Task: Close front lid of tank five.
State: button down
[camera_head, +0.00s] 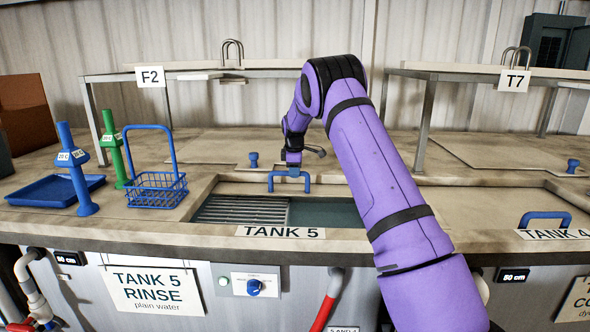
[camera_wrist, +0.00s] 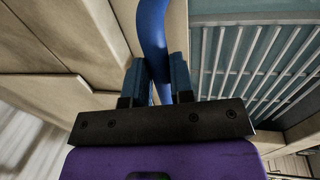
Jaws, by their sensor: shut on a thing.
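Tank five (camera_head: 276,213) is in the middle of the head view, behind the sign TANK 5. Its front opening is uncovered and shows a metal rack and water; the rack (camera_wrist: 262,70) also shows at the right of the wrist view. A blue lid handle (camera_head: 289,183) stands at the back edge of the opening, on a beige lid surface. My gripper (camera_head: 292,172) is at this handle. In the wrist view, the fingers of my gripper (camera_wrist: 159,82) are shut on the blue handle bar (camera_wrist: 152,35). The lid's full outline is partly hidden by my arm.
A blue wire basket (camera_head: 157,190), a blue tray (camera_head: 55,190) and blue and green thermometer-like posts (camera_head: 84,185) stand left of the opening. Raised shelves (camera_head: 215,66) stand behind. Tank four's lid (camera_head: 490,207) with a blue handle (camera_head: 545,219) is at the right.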

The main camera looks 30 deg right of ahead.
jog(key=s+a, duration=0.8)
jog(key=s, duration=0.3)
jog(key=s+a, duration=0.7)
jog(key=s, duration=0.5)
jog(key=shift+a, duration=0.35)
jog(key=shift+s+f, duration=0.15)
jog(key=c, duration=1)
grip_release()
jog(key=shift+a, duration=0.1)
notch_tip(320, 180, up, 11)
jog(key=s+a, duration=0.1)
jog(key=shift+s, duration=0.4)
